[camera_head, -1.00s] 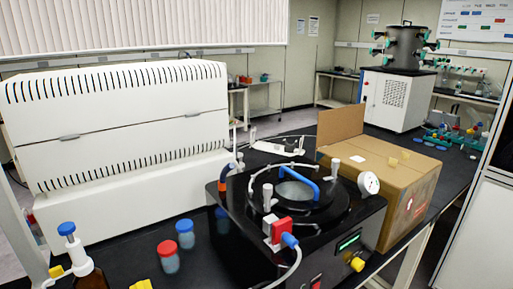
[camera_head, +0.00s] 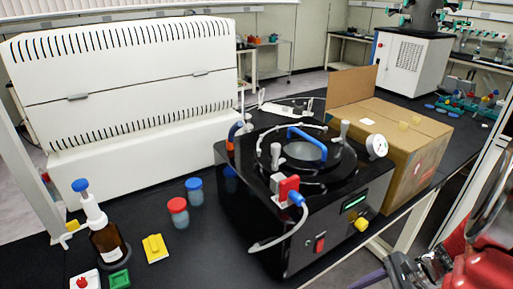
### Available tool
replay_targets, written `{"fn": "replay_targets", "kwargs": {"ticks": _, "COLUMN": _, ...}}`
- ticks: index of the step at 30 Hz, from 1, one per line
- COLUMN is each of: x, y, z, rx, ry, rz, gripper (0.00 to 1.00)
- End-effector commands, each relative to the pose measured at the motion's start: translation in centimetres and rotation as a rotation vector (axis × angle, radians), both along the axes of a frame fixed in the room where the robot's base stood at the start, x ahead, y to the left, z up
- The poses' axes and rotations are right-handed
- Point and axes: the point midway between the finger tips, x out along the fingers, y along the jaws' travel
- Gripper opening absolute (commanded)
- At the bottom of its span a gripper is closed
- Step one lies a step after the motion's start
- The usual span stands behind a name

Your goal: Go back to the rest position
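Red and metal parts of my arm (camera_head: 475,268) show in the lower right corner of the head view. Metal parts and a purple-grey rod reach left from them along the bottom edge. I cannot make out two fingertips or whether they hold anything. The arm parts are in front of and to the right of the black freeze dryer (camera_head: 285,240), apart from it in the picture. The freeze dryer has a round lid with a blue handle (camera_head: 307,143), a gauge and a red valve (camera_head: 289,188).
A cardboard box (camera_head: 395,135) stands behind the dryer. Two small jars, red-capped (camera_head: 179,210) and blue-capped (camera_head: 195,191), a brown bottle (camera_head: 108,243) and a yellow piece (camera_head: 154,248) are on the black bench at left. A white machine (camera_head: 135,90) stands behind them. Floor shows at lower right.

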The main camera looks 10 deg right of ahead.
Motion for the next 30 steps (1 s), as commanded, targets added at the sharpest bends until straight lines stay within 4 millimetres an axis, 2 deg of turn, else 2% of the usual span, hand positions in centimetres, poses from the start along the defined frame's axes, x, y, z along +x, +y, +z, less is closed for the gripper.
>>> {"fn": "replay_targets", "kwargs": {"ticks": 15, "x": 0.6, "y": 3.5, "z": 5.3, "rx": -0.470, "ry": -0.177, "rz": 0.714, "gripper": 0.48}}
{"fn": "replay_targets", "kwargs": {"ticks": 23, "x": 1.6, "y": 5.5, "z": 8.6, "rx": -0.673, "ry": -0.273, "rz": 1.012, "gripper": 0.48}}
{"fn": "replay_targets", "kwargs": {"ticks": 30, "x": 2.5, "y": 8.2, "z": 12.0, "rx": -0.844, "ry": -0.374, "rz": 1.230, "gripper": 0.48}}
